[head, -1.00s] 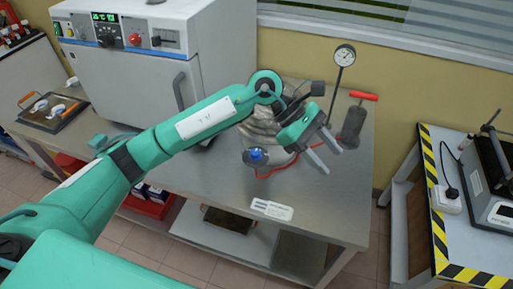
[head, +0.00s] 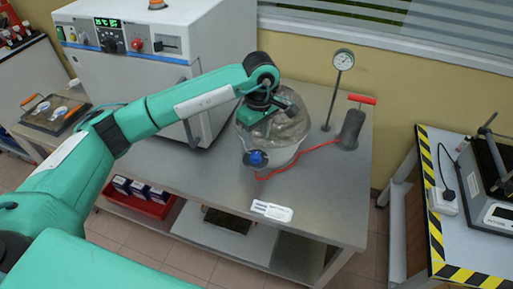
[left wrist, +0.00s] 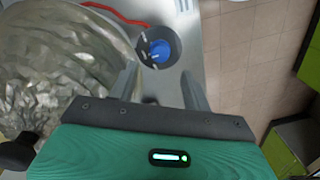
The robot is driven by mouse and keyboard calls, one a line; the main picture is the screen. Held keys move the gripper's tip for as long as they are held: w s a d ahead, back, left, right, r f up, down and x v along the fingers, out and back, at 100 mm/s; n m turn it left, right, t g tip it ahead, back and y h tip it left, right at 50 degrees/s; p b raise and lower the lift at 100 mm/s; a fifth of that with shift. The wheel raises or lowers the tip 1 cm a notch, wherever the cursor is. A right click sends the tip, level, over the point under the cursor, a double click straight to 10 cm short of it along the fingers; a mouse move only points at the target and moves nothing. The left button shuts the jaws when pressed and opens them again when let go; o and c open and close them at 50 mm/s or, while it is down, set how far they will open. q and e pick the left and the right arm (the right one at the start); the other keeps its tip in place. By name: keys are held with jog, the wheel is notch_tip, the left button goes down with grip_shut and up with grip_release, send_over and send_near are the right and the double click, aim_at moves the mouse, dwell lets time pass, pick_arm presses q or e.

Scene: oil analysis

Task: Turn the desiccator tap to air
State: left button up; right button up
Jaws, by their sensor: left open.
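The glass desiccator (head: 285,128) stands on the steel bench, and its dome fills the left side of the left wrist view (left wrist: 60,70). Its tap has a blue knob (head: 256,158) on a dark round body at the front of the desiccator. The knob also shows in the left wrist view (left wrist: 159,50), just beyond the fingertips. My left gripper (head: 260,128) is above the tap, beside the dome. In the left wrist view its fingers (left wrist: 160,80) are apart and empty, with the knob roughly in line with the gap. In the head view the fingers are mostly hidden. My right gripper is not in view.
A red tube (head: 300,158) runs from the tap to a hand pump (head: 352,128) with a red handle. A pressure gauge (head: 343,60) stands behind. A white label card (head: 271,211) lies on the bench (head: 320,205). An oven (head: 150,75) stands to the left.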

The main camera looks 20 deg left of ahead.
aim_at(256, 155)
pick_arm(q)
jog(key=f+p, duration=0.1)
jog(key=f, duration=0.6)
jog(key=shift+s+p, duration=0.2)
jog(key=shift+p, duration=0.15)
jog(key=c, duration=1)
